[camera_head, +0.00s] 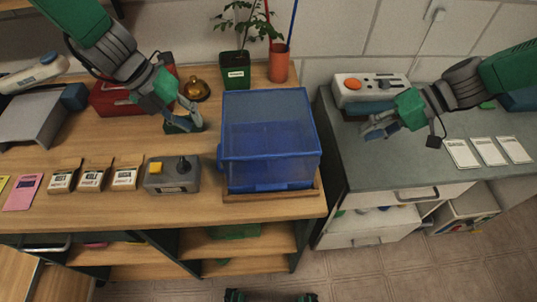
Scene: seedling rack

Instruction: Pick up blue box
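The blue box (270,145) is a see-through, mesh-like bin with a solid blue lower rim. It stands upright on a wooden tray or board (272,196) at the right end of the wooden bench. My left gripper (186,117) is left of the box, apart from it, above a small dark green item (183,127); whether it touches or grips that item is unclear. My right gripper (372,127) is right of the box over the grey counter, its fingers apart and empty.
A grey control box (172,175) with a yellow button stands left of the blue box. Seed packets (93,178) line the bench front. A potted plant (235,70) and an orange pot (279,63) stand behind. A gap separates bench and grey counter (400,165).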

